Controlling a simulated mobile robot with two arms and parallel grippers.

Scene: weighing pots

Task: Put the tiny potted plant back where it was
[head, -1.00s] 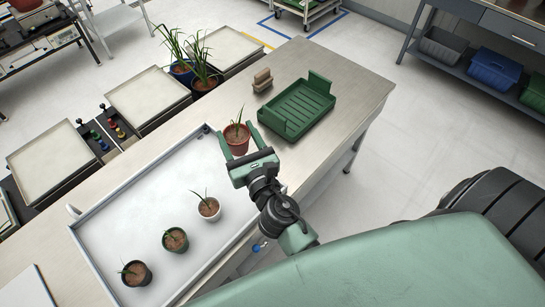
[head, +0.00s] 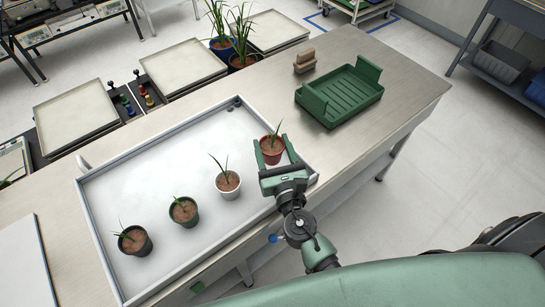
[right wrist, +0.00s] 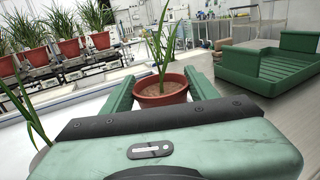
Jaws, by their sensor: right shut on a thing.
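My right gripper (head: 271,147) is shut on a small red-brown pot (head: 272,156) with a thin green plant. The pot is upright between the fingers, over the right end of the white tray (head: 150,185). Whether its base touches the tray is hard to tell. In the right wrist view the held pot (right wrist: 161,93) sits between the green fingers. A white pot (head: 228,184), a green pot (head: 183,212) and a black pot (head: 134,242) stand in a slanting row in the tray, each with a small plant. My left gripper is not in view.
A green open-sided carrier (head: 340,98) and a tan block (head: 304,63) stand on the table (head: 400,85) to the right of the tray. Two taller potted plants (head: 240,60) stand behind the table. The back of the tray is clear.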

